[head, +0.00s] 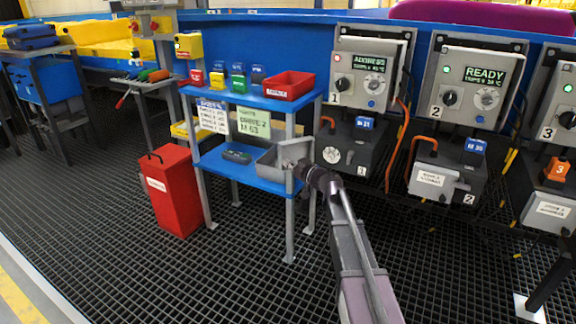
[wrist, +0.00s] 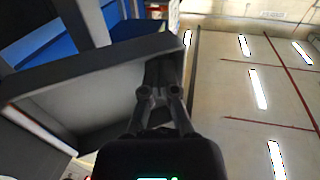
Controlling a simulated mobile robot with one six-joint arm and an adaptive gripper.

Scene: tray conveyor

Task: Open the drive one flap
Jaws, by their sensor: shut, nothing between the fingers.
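Drive one (head: 364,153) is the dark box under the leftmost control panel, marked 1. Its front is uncovered and shows a round pale dial (head: 335,152). A hollow grey piece (head: 268,165), which looks like its flap swung out to the left, stands beside it. Its joint to the drive is not clear. My gripper (head: 295,165) is shut and empty at the right part of this grey piece. In the wrist view the shut fingers (wrist: 162,72) lie by the edge of the grey piece (wrist: 75,85). I cannot tell whether they touch it.
A blue two-shelf table (head: 255,98) with a red bin (head: 289,86) stands left of my gripper. A red box (head: 174,195) is on the floor beside it. Drive two (head: 432,181) has its grey flap over its front.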

